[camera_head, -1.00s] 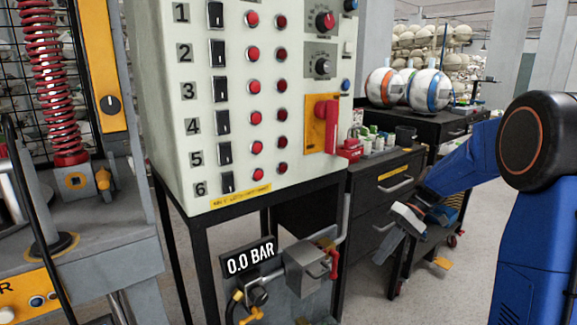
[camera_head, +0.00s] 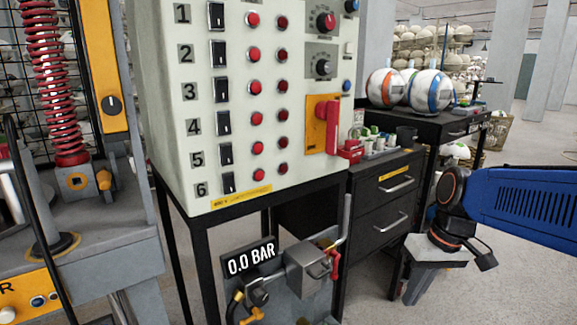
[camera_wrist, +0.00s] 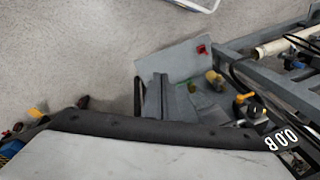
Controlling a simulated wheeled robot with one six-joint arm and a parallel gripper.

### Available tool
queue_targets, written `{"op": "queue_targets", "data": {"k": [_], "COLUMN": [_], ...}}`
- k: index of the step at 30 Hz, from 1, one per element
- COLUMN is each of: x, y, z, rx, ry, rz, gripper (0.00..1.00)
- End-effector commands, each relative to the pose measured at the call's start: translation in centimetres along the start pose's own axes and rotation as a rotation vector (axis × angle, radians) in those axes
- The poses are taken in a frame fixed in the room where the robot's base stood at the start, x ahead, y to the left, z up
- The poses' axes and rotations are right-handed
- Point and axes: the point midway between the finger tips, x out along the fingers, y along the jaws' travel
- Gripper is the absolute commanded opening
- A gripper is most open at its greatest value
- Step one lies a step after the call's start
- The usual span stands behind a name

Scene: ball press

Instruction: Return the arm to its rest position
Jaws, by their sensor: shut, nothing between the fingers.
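My gripper (camera_head: 412,293) is in the lower right of the head view, below my blue arm link. Its pale grey body and downward finger are in front of the black drawer cabinet's right side, over the floor. It looks shut and holds nothing.
The control cabinet (camera_head: 230,100) with switches and red buttons stands at centre. The drawer cabinet (camera_head: 375,215) is left of my gripper. Open floor (camera_head: 505,285) lies right.

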Motion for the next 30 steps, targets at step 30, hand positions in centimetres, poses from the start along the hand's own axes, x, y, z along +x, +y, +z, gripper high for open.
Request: {"op": "queue_targets", "data": {"k": [30], "x": [0.2], "y": [0.8], "z": [9.8], "rx": [0.106], "ry": [0.329], "rz": [0.213], "gripper": [0.00]}}
